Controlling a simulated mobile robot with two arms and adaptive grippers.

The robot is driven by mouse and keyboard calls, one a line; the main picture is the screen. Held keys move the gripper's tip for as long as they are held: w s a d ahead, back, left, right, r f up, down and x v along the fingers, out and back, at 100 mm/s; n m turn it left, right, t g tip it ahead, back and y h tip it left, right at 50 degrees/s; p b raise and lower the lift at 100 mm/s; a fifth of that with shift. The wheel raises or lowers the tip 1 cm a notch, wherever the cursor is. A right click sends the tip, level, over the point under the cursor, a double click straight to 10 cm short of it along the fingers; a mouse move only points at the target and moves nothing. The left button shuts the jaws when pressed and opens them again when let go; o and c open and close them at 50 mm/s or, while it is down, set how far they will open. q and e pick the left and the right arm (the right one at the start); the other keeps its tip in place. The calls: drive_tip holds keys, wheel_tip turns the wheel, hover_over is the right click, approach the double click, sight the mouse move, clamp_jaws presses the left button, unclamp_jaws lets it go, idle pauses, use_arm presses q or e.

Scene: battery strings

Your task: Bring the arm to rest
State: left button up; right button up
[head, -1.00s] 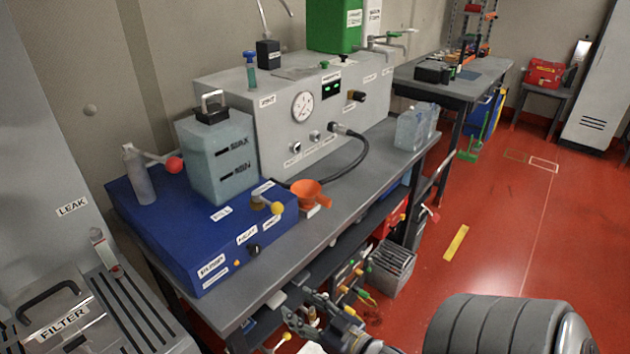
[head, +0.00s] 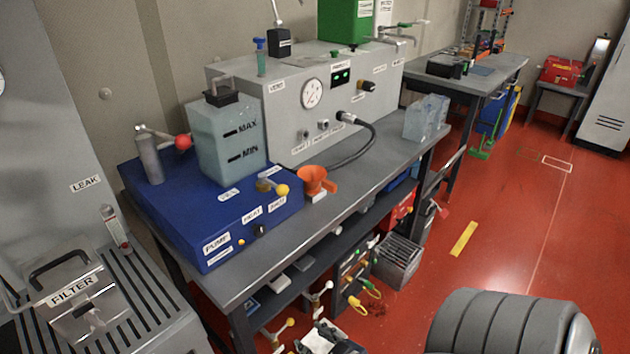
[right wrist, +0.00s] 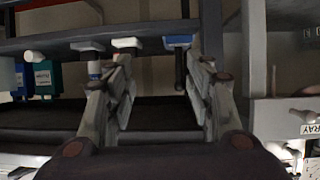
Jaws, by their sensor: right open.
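My right gripper (right wrist: 163,72) is open in the right wrist view, with its two fingers apart and nothing between them. Its fingertips point toward the underside of a grey shelf or bench edge (right wrist: 60,42). My left gripper is not in view.
The blue pump unit (head: 190,215), an orange funnel (head: 313,180) and a grey test box (head: 290,100) stand on the bench. A filter unit (head: 90,310) is at lower left. Red floor (head: 500,220) is open to the right.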

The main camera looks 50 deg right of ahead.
idle(0.6)
drive_tip(key=s+a+f+g, duration=0.25)
drive_tip(key=s+f, duration=0.25)
drive_tip(key=f, duration=0.6)
drive_tip(key=s+a+f+n+g, duration=0.1)
drive_tip(key=s+a+f+g, duration=0.3)
drive_tip(key=s+f, duration=0.5)
drive_tip(key=s+a+f+n+g, duration=0.1)
drive_tip(key=s+a+f+g, duration=0.3)
drive_tip(key=s+f, duration=0.5)
drive_tip(key=s+g, duration=0.1)
drive_tip(key=s, duration=0.4)
drive_tip(key=shift+s+f+n, duration=0.25)
drive_tip(key=shift+s+n, duration=0.05)
drive_tip(key=shift+g, duration=0.25)
